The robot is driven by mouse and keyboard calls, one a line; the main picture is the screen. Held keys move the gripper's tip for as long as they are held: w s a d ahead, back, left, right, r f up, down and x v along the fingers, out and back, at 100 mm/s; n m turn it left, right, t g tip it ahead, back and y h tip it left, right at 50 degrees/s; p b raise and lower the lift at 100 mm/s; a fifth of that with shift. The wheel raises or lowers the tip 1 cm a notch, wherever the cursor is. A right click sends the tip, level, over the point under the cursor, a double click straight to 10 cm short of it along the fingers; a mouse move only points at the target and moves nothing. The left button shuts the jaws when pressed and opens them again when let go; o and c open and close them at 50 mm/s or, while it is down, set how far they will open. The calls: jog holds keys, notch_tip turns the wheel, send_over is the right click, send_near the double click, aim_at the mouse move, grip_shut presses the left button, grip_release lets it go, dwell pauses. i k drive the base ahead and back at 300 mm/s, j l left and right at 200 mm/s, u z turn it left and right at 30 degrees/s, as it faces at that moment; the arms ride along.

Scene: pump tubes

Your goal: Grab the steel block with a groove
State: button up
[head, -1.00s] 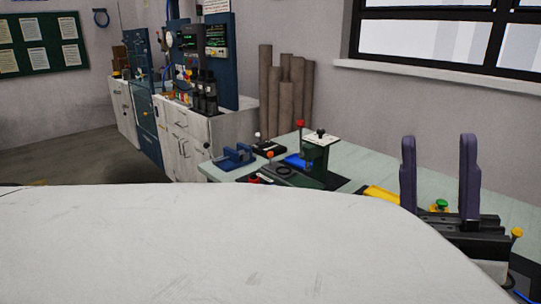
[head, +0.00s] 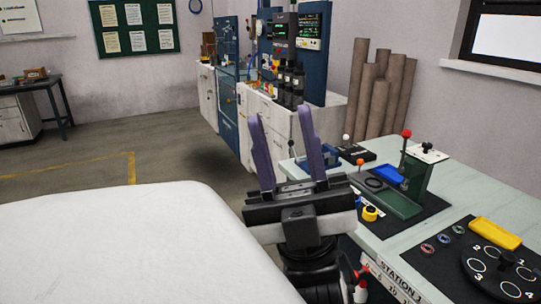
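I cannot make out a steel block with a groove in the head view. My gripper (head: 279,114) points upward with its two purple fingers apart and nothing visible between them. It is in front of the left end of the pale green workbench (head: 435,229). The gripper body and wrist hide part of that bench's near left edge.
On the bench are a blue vise (head: 318,161), a green press (head: 418,174) with a red knob, a blue tray (head: 387,174), a yellow tray (head: 495,233) and a black numbered disc (head: 481,265). White cabinets (head: 267,121) stand behind. Open floor (head: 100,170) lies left.

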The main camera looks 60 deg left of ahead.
aim_at(329, 160)
jog(key=u, duration=1.4)
